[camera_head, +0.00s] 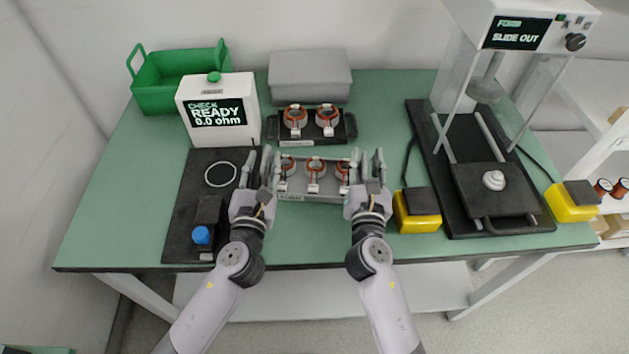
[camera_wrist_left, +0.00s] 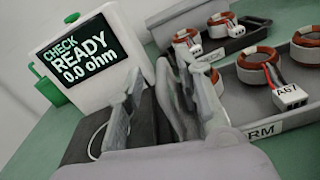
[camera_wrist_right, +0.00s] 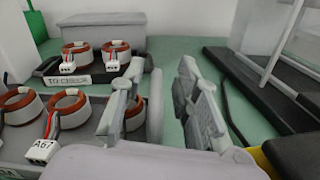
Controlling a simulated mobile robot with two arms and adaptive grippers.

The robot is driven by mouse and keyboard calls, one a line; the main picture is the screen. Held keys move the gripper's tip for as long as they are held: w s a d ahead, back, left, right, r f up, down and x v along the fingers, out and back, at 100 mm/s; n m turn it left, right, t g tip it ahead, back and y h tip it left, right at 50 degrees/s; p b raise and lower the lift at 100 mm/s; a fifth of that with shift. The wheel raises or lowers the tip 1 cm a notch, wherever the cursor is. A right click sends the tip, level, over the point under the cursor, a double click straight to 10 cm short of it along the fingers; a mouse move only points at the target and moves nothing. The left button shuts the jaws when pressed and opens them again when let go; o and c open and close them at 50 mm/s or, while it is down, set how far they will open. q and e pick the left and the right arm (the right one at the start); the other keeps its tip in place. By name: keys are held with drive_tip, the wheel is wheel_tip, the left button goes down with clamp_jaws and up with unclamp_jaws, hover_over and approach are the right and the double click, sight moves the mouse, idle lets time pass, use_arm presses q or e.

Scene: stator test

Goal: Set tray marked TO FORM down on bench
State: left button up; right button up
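The grey tray (camera_head: 318,195) holds three copper-wound stators and appears to rest level on the green bench near its front middle. Its front label is small in the head view; in the left wrist view (camera_wrist_left: 264,130) only "RM" shows. My left gripper (camera_head: 260,162) is at the tray's left end and my right gripper (camera_head: 368,163) at its right end. Both have a visible gap between their fingers. In the wrist views, a grey upright piece, seemingly the tray's end handle, stands close to each inner finger; contact is hard to tell.
A dark tray (camera_head: 347,128) with two stators stands behind. The check device (camera_head: 220,108) reads READY, 0.0 ohm. A black fixture (camera_head: 190,180) lies left; a forming machine (camera_head: 480,215) and yellow-black block (camera_head: 417,212) stand right. A green basket (camera_head: 160,85) and grey box (camera_head: 310,75) are at the back.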

use_arm(q)
drive_tip(key=s, duration=0.3)
drive_tip(key=s+a, duration=0.1)
drive_tip(key=s, duration=0.7)
drive_tip(key=shift+s+a, duration=0.15)
drive_tip(key=shift+s, duration=0.1)
use_arm(e)
drive_tip(key=shift+a, duration=0.1)
use_arm(q)
drive_tip(key=shift+s, duration=0.2)
use_arm(e)
drive_tip(key=shift+s, duration=0.15)
drive_tip(key=s, duration=0.4)
drive_tip(key=s+a, duration=0.1)
drive_tip(key=s, duration=0.6)
drive_tip(key=shift+s+a, duration=0.2)
drive_tip(key=shift+s, duration=0.15)
